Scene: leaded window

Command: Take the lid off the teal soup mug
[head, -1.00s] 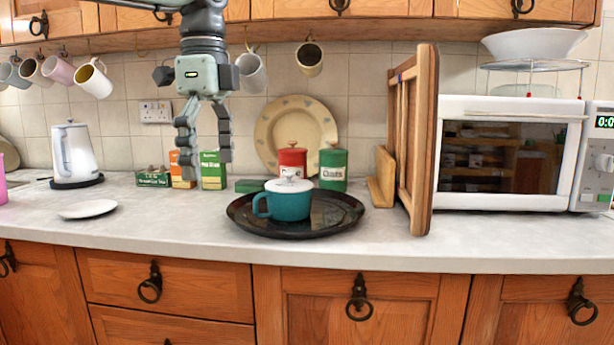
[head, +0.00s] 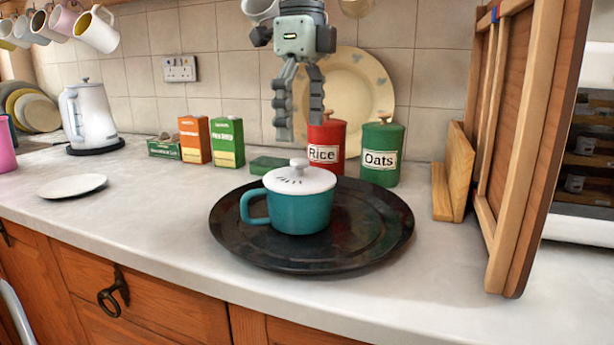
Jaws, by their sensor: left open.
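The teal soup mug (head: 302,213) stands upright on a dark round tray (head: 375,240), its handle pointing left. Its white lid (head: 318,181) with a small knob (head: 299,163) sits on top of the mug. My left gripper (head: 298,135) points down above and behind the lid in the picture, fingers apart, empty and not touching the lid. My right gripper is not in view.
Behind the tray stand a red Rice canister (head: 328,144), a green Oats canister (head: 381,157) and a large plate (head: 357,90). A wooden rack (head: 500,150) stands at right. A white plate (head: 73,186) and kettle (head: 90,116) are at left. The counter front is clear.

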